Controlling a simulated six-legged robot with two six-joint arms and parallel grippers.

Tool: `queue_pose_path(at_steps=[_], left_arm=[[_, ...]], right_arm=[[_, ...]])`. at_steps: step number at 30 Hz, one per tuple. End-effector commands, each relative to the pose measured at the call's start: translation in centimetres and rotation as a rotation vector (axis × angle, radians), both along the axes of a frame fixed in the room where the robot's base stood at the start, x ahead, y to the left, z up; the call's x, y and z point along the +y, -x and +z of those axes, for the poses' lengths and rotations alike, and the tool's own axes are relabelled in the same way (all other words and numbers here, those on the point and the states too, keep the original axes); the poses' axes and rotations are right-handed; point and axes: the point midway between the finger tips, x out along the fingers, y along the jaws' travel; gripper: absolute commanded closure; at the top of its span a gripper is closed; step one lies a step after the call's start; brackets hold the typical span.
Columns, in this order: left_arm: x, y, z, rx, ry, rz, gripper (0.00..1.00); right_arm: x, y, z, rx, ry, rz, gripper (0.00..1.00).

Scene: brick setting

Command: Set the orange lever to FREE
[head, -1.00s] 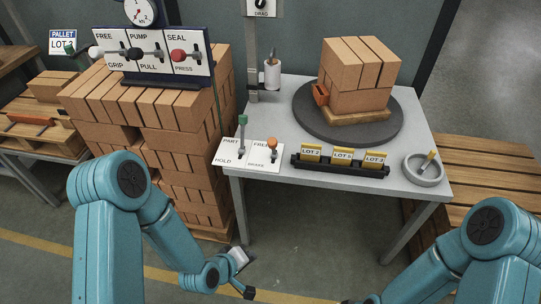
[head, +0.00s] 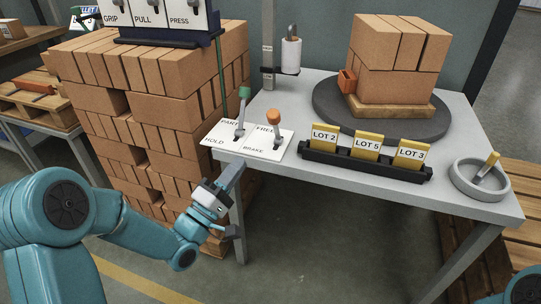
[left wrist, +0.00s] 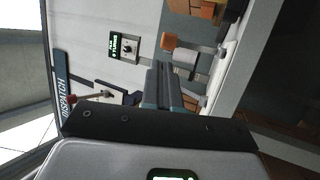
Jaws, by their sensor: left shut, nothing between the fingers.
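The orange lever (head: 274,117) stands on a white plate (head: 222,141) at the table's front left corner, with the labels FREE behind and BRAKE in front. Its exact setting is hard to tell. An orange knob on a shaft (left wrist: 170,43) also shows in the left wrist view, above the fingers. A green-knobbed lever (head: 244,92) stands left of it, by PART and HOLD. My left gripper (head: 232,178) is shut and empty, in front of the plate and apart from the lever. Its fingers (left wrist: 163,84) are together in the left wrist view. My right gripper is out of view.
The table (head: 460,120) carries a round turntable (head: 330,112) with stacked bricks, a lot-card rack (head: 345,163) and a grey dish (head: 462,181). A brick stack (head: 160,95) stands left of the table. The table's front edge is close to my left gripper.

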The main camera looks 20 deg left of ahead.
Motion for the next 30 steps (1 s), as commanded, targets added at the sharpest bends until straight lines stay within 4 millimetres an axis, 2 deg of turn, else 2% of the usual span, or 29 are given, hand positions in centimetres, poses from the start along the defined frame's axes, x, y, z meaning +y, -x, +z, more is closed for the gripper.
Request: queue_pose_path(at_steps=[1, 4, 10, 20, 25, 30], left_arm=[[0.6, 0.2, -1.6, -0.009, -0.004, 0.011, 1.0], [1.2, 0.4, -2.2, -0.015, -0.008, 0.021, 1.0], [1.7, 0.5, -2.5, -0.014, -0.009, 0.027, 1.0], [1.4, 0.1, -2.3, -0.014, -0.01, 0.026, 1.0], [0.5, -2.0, -1.4, -0.016, -0.009, 0.025, 1.0], [-0.6, -5.3, 0.1, -0.017, -0.01, 0.025, 1.0]], right_arm=[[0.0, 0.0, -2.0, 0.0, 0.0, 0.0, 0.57], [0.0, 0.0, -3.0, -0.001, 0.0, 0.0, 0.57], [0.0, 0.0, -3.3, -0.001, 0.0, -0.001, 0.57], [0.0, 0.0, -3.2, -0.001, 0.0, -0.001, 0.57], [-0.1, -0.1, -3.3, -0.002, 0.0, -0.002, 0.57], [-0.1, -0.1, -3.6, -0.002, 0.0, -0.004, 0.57]])
